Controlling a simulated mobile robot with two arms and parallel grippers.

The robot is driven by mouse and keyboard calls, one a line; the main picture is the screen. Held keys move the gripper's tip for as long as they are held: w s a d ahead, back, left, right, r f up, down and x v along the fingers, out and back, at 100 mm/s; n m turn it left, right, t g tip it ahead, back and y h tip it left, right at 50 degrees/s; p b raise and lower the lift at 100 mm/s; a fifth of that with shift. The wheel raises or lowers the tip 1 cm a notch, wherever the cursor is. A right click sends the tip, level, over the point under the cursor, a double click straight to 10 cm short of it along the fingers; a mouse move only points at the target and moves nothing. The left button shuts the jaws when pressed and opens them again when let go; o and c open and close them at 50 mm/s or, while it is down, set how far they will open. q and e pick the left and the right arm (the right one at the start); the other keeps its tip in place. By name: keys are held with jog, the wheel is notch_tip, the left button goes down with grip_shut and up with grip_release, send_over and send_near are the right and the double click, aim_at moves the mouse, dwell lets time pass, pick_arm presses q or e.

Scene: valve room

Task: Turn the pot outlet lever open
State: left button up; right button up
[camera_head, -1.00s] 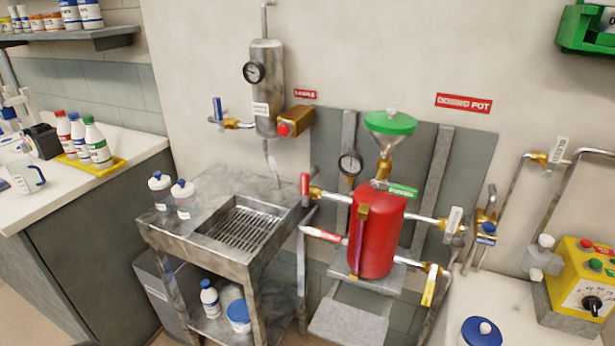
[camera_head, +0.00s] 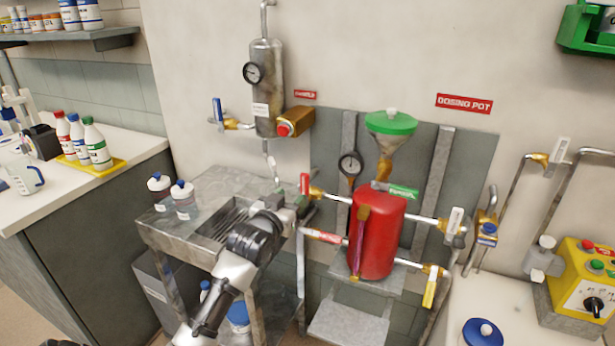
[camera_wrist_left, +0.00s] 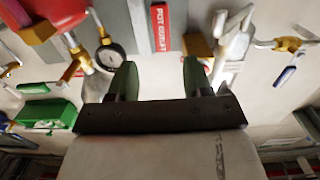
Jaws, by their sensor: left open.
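The red dosing pot (camera_head: 376,235) stands on a bracket, with pipes and levers on both sides. An upright red lever (camera_head: 304,184) is on its upper left pipe, and a slanted red bar (camera_head: 323,236) is at its lower left. In the left wrist view a red piece (camera_wrist_left: 159,26) reads POT OUTLET; I cannot tell which of the two it is. My left gripper (camera_head: 292,198) is close to the upright red lever in the head view. Its green fingers (camera_wrist_left: 160,80) are apart, with nothing visibly held between them. My right gripper is out of view.
A metal sink bench (camera_head: 165,232) with bottles stands below my left arm. A white lever (camera_head: 453,222) and a yellow lever (camera_head: 430,288) are right of the pot. A yellow control box (camera_head: 580,280) is at right.

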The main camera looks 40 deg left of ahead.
aim_at(304, 180)
pick_arm(q)
jog(key=w, duration=0.3)
jog(key=w+a, duration=0.1)
jog(key=w, duration=0.3)
jog(key=w+a, duration=0.1)
jog(key=w, duration=0.2)
jog(key=shift+w+a+r+p, duration=0.15)
jog(key=shift+w+r+p, duration=0.15)
jog(key=shift+w, duration=0.05)
grip_shut()
